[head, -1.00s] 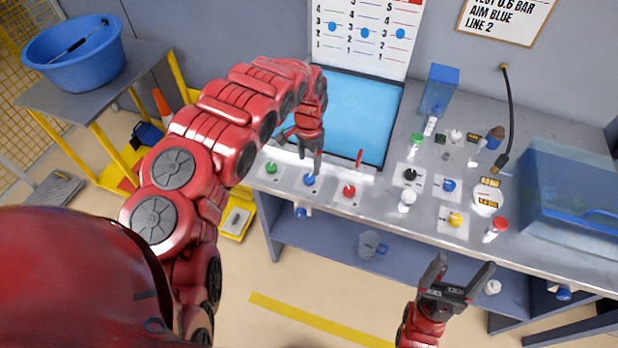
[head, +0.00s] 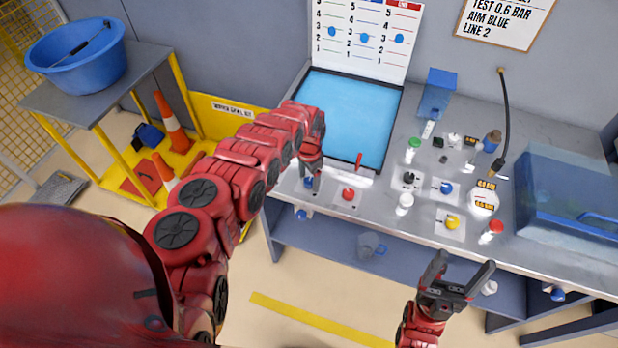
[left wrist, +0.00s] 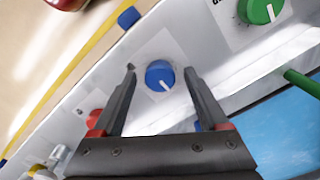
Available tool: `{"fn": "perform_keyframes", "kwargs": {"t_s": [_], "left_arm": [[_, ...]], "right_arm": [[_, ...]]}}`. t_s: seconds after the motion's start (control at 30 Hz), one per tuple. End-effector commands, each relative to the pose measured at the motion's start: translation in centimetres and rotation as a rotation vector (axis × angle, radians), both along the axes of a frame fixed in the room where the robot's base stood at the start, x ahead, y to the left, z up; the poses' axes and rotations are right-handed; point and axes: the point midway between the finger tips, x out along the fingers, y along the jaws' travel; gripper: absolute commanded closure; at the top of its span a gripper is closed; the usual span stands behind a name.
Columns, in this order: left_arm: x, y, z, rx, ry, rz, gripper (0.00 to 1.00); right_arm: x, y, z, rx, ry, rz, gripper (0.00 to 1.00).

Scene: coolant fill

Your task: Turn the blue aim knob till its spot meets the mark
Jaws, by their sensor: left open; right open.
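The blue aim knob (head: 308,183) sits on a white plate on the bench's front ledge, left of a red knob (head: 348,194). In the left wrist view the blue knob (left wrist: 159,75) has a white pointer line toward the lower right. My left gripper (head: 312,184) is open above it, its fingers on either side of the knob with a gap visible on both sides. The wall board (head: 345,58) has three numbered columns, each with a blue spot; the middle spot (head: 364,38) is near 2 to 3. My right gripper (head: 460,268) is open and empty before the bench.
A green knob (left wrist: 258,10) and a green lever (left wrist: 302,83) show in the left wrist view. A blue pool (head: 345,110) lies behind the ledge. Another blue knob (head: 446,187), a yellow knob (head: 452,222) and several bottles stand to the right. A sign (head: 505,20) reads "AIM BLUE LINE 2".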

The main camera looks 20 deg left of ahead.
Motion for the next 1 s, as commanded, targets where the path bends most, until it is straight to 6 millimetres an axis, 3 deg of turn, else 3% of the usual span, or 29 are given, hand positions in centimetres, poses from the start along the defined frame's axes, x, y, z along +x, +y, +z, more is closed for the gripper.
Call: {"fn": "perform_keyframes", "kwargs": {"t_s": [0.07, 0.5, 0.67, 1.0], "left_arm": [[0.0, 0.0, 0.0, 0.000, 0.000, 0.000, 0.23], [0.0, 0.0, 0.0, -0.001, 0.001, 0.000, 1.00], [0.0, 0.0, 0.0, 0.000, 0.001, 0.024, 1.00], [-0.1, 0.0, -0.2, 0.001, 0.003, 0.367, 1.00]], "right_arm": [[0.0, 0.0, 0.0, 0.000, 0.000, 0.000, 0.23], [0.0, 0.0, 0.0, 0.000, 0.000, 0.000, 0.23], [0.0, 0.0, -0.1, 0.000, 0.000, 0.000, 0.23], [0.0, 0.0, -1.7, 0.000, 0.000, 0.000, 0.23]]}}
